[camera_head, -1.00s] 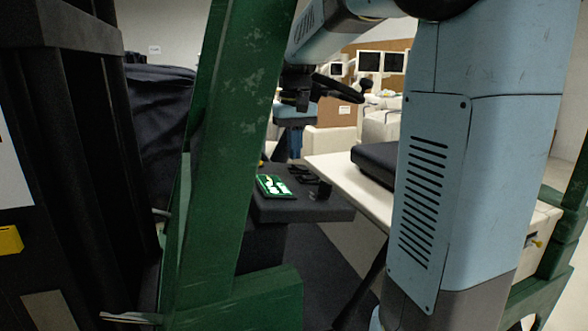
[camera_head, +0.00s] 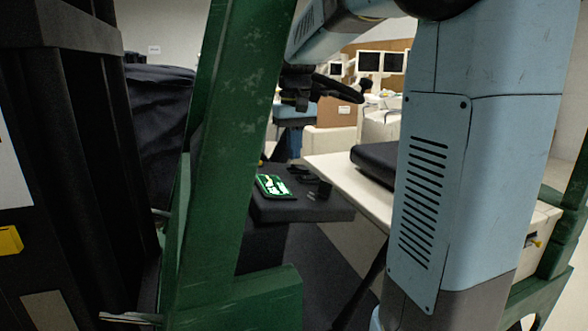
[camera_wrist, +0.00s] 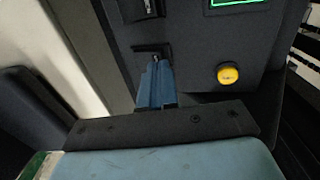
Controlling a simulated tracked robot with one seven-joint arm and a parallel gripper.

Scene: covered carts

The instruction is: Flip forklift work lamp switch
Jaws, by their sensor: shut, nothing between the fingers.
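My gripper (camera_wrist: 156,84) shows in the wrist view with its blue fingers together and empty. The fingertips are at a black switch-like part (camera_wrist: 151,49) on a dark panel (camera_wrist: 192,42); I cannot tell whether they touch it. A second black switch-like part (camera_wrist: 141,9) sits above it at the top edge. I cannot tell which one is the work lamp switch, or its position.
A yellow knob (camera_wrist: 228,73) stands right of my fingers, below a green-lit display (camera_wrist: 238,2). In the head view a green post (camera_head: 215,150) blocks much of the left side. A dark seat-like pad (camera_head: 375,163) lies on a pale surface at right.

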